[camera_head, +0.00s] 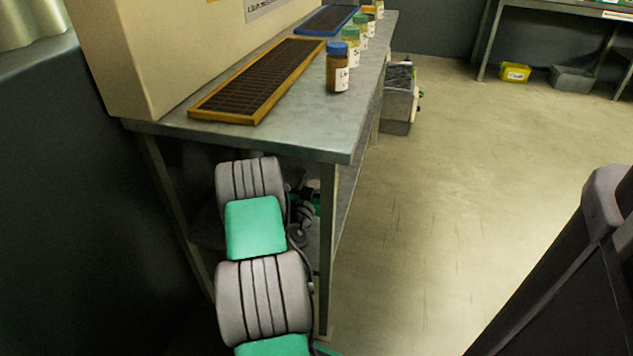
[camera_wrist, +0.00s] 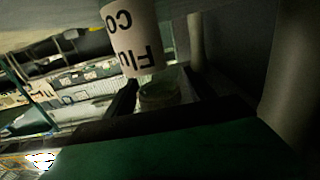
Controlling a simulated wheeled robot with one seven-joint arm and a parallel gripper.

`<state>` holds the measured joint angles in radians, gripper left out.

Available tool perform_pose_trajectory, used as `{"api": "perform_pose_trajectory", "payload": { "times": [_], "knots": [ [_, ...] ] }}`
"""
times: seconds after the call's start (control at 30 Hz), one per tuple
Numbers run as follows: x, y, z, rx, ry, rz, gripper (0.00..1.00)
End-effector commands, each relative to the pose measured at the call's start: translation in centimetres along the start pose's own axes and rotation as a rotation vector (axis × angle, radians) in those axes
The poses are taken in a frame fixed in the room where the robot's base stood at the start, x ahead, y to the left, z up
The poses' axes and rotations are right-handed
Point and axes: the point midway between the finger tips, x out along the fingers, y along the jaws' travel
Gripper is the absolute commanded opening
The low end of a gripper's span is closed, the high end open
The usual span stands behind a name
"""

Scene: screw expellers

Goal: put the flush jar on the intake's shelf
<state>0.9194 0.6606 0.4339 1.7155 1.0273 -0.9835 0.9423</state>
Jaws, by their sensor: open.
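The flush jar (camera_wrist: 135,40) shows in the wrist view, upside down in the picture, with a white label reading "Flu" and "Co". Its dim greenish end (camera_wrist: 160,93) points toward my gripper (camera_wrist: 165,100). My gripper is open, with dark fingers either side of that end; I cannot tell whether they touch it. In the head view my gripper is mostly hidden under the metal bench (camera_head: 320,130), behind my arm and in shadow. The jar cannot be made out there. I cannot tell which surface is the intake's shelf.
Several labelled jars, the nearest blue-lidded (camera_head: 338,67), stand along the bench top beside a yellow-framed grille (camera_head: 258,80). A bench leg (camera_head: 326,250) stands close to my arm. A grey bin (camera_head: 398,100) stands beyond. The floor to the right is mostly clear.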

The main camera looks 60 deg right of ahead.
Motion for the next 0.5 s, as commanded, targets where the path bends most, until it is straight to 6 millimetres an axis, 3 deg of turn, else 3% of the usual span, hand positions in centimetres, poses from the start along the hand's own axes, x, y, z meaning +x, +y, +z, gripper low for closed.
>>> {"api": "perform_pose_trajectory", "payload": {
  "times": [0.17,0.27,0.5],
  "knots": [
    [0.0,0.0,-0.7,0.0,0.0,0.0,0.64],
    [-1.7,-0.2,-0.2,-0.002,-0.002,-0.003,0.64],
    [-8.2,-0.2,-0.1,-0.003,-0.003,-0.006,0.64]
  ]
}}
